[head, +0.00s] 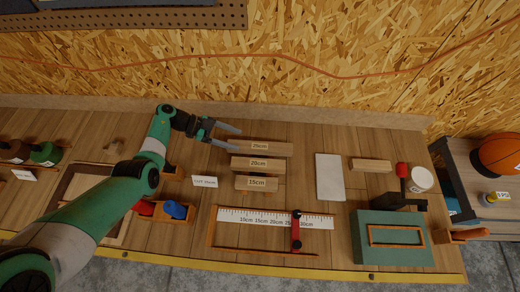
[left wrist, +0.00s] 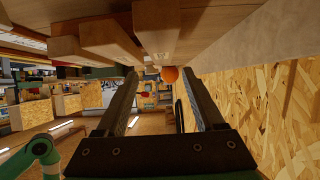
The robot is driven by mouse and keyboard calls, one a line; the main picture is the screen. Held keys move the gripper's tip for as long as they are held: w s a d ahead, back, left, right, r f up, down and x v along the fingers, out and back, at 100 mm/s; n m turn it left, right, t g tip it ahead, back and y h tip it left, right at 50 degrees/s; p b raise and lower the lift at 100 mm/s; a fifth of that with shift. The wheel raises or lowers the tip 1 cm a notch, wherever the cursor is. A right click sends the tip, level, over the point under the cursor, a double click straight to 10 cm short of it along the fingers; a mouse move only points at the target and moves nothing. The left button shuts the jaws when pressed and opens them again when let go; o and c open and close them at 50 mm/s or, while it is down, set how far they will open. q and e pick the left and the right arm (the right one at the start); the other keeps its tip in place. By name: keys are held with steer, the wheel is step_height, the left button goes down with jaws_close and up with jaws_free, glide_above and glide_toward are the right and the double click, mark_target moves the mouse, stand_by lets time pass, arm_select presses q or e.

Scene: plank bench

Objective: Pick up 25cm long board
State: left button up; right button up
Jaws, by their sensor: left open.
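The longest board (head: 270,148) lies at the back of a row of three labelled boards; its small label appears to read 25cm. A middle board (head: 255,163) and a short 15cm board (head: 256,184) lie in front of it. My left gripper (head: 237,139) is open and empty at the left end of the longest board. In the left wrist view, its two fingers (left wrist: 160,74) are spread, with a board end (left wrist: 157,22) just beyond them, roughly between the tips. I cannot tell whether they touch it. My right gripper is not in view.
A ruler (head: 255,218) in an orange frame with a red stop lies in front. A pale slab (head: 329,177), a wood block (head: 371,165) and a green box (head: 360,240) are to the right. A white card (head: 204,181) stands left of the boards. The chipboard wall (head: 300,70) rises behind.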

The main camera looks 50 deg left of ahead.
mark_target(258, 146)
arm_select(q)
steer(key=b+x, duration=0.1)
steer(key=x, duration=0.2)
steer(key=shift+w+d+f+b, duration=0.1)
steer(key=shift+d+f+b, duration=0.1)
steer(key=shift+f+b, duration=0.15)
steer(key=shift+w+d, duration=0.25)
steer(key=shift+w, duration=0.05)
steer(key=b+x, duration=0.4)
steer(key=x, duration=0.1)
steer(key=shift+a+f+b, duration=0.15)
steer(key=shift+b, duration=0.15)
steer(key=shift+w, duration=0.15)
steer(key=shift+c, duration=0.2)
jaws_close()
